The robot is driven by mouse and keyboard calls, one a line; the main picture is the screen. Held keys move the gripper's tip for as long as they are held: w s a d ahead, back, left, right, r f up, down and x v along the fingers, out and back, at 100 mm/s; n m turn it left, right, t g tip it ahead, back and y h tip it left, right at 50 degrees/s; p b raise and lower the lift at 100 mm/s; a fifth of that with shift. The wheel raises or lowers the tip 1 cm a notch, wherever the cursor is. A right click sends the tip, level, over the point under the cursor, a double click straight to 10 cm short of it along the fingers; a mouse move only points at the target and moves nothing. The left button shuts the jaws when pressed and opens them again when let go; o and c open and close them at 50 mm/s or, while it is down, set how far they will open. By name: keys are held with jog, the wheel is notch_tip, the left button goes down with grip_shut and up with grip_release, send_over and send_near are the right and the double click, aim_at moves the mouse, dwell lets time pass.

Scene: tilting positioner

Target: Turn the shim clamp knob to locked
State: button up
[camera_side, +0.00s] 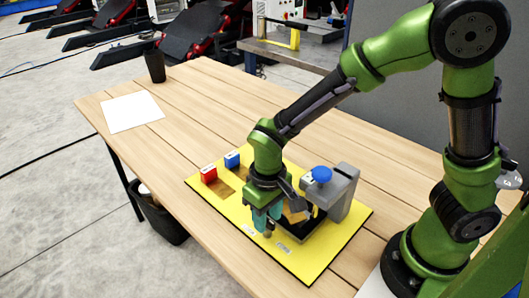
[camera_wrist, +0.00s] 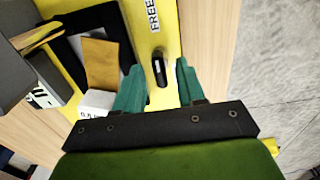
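The clamp knob (camera_wrist: 160,68) is a small dark elongated knob on the yellow plate (camera_wrist: 170,20), seen in the wrist view below a white FREE label (camera_wrist: 153,14). Its long side points roughly up and down in that picture, towards the label. My gripper (camera_wrist: 161,66) is open, with one teal finger on each side of the knob and visible gaps between. In the side view my gripper (camera_side: 266,220) is low over the front of the yellow plate (camera_side: 318,260) and largely hides the knob.
A tan piece (camera_wrist: 101,63) lies on a black frame. A black cup (camera_side: 155,67) and white sheet (camera_side: 132,112) are far left.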

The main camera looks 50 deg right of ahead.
jog(key=shift+f, duration=0.2)
grip_shut()
